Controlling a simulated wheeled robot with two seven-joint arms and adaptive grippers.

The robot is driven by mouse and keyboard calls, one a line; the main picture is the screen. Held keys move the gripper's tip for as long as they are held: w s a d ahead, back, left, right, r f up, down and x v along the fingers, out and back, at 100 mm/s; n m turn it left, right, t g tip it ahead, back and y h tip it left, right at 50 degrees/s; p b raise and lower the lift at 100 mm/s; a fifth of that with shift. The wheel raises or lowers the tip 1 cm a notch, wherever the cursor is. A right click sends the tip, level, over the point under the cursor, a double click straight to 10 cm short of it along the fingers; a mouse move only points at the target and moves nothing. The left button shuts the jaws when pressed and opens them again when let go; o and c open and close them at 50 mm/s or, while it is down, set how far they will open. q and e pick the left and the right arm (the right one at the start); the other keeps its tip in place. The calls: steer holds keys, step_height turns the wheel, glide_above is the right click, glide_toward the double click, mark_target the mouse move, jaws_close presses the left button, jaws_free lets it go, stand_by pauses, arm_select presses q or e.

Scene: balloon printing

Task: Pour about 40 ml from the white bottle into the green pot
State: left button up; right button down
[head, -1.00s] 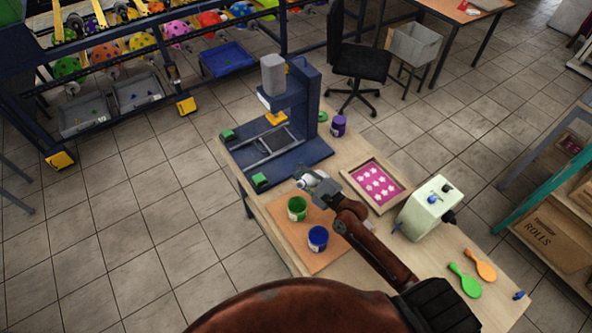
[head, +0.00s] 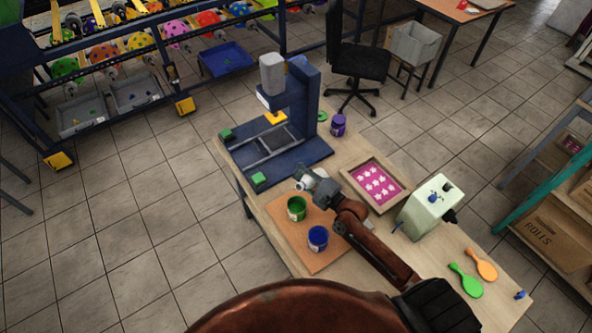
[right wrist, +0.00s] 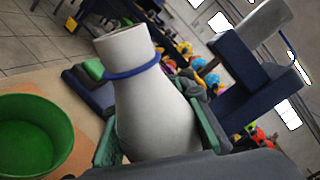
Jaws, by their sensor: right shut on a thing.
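The white bottle (right wrist: 155,105) has a blue ring round its neck and fills the middle of the right wrist view, leaning slightly left. My right gripper (right wrist: 160,140) is shut on it, one finger on each side. In the head view the right gripper (head: 312,180) is beside and just behind the green pot (head: 297,208), and only a little of the bottle shows. The green pot stands upright on the orange-brown mat (head: 325,263). In the right wrist view the pot (right wrist: 32,135) is at the left, open at the top, apart from the bottle. My left gripper is out of view.
A blue pot (head: 318,238) stands on the mat in front of the green pot. A dark blue press (head: 310,110) stands behind. A framed pink screen (head: 376,184) and a pale green machine (head: 430,207) are to the right.

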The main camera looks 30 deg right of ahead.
steer(key=shift+f+n, duration=0.15)
steer(key=shift+n, duration=0.25)
steer(key=shift+f+n+b, duration=0.2)
steer(key=shift+n+b, duration=0.2)
steer(key=shift+b, duration=0.05)
steer(key=shift+f, duration=0.1)
steer(key=shift+f+n, duration=0.15)
steer(key=shift+n, duration=0.25)
steer(key=shift+f, duration=0.1)
stand_by(0.4)
steer(key=shift+d+f+n+b, duration=0.1)
steer(key=shift+f+n+b, duration=0.05)
steer(key=shift+n+b, duration=0.25)
